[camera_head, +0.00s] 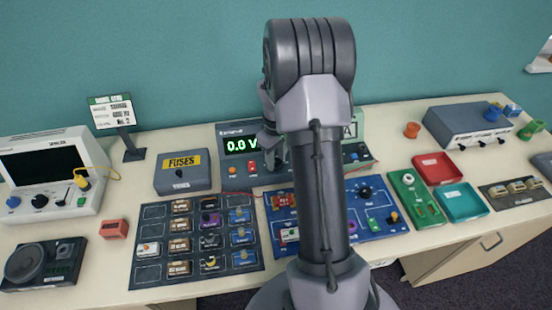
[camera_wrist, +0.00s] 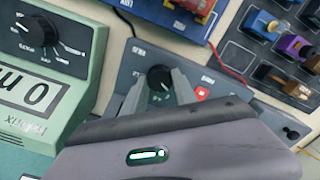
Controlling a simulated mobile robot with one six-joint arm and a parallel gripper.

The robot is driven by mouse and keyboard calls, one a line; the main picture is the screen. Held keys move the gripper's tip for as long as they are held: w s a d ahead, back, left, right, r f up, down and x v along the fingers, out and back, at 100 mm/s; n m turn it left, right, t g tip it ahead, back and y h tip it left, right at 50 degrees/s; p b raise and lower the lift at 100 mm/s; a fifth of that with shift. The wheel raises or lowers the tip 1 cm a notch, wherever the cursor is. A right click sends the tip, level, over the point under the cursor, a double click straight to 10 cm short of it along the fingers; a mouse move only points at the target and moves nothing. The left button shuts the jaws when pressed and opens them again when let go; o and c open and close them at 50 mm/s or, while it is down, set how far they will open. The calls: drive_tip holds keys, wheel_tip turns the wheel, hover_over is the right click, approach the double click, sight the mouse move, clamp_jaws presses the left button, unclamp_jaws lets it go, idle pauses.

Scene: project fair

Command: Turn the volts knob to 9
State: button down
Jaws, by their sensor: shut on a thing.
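The power supply (camera_head: 237,177) is a dark grey box at the back, left of my arm. Its green display (camera_head: 240,145) reads 0.0 V. In the wrist view its grey sloped face (camera_wrist: 130,62) carries a round black knob (camera_wrist: 159,77) with a light pointer mark. The lettering around the knob is too small to read. My gripper (camera_wrist: 160,82) has one finger on each side of this knob and is shut on it. In the head view my gripper (camera_head: 271,143) is partly hidden by my arm, and the knob is hidden.
A green meter (camera_wrist: 75,40) with its own dial stands close beside my gripper. A red button (camera_wrist: 202,93) is near the right finger. A blue circuit board (camera_head: 373,228), a dark parts tray (camera_head: 163,240) and a FUSES box (camera_head: 183,180) crowd the bench.

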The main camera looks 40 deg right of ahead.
drive_tip(key=m, duration=0.5)
drive_tip(key=shift+m, duration=0.3)
drive_tip(key=m+b, duration=0.1)
drive_tip(key=m, duration=0.4)
drive_tip(key=m+b, duration=0.1)
drive_tip(key=m, duration=0.4)
drive_tip(key=shift+m, duration=0.4)
drive_tip(key=m+b, duration=0.1)
drive_tip(key=m, duration=0.4)
drive_tip(key=shift+b, duration=0.3)
drive_tip(key=shift+m, duration=0.4)
drive_tip(key=c, duration=1)
unclamp_jaws()
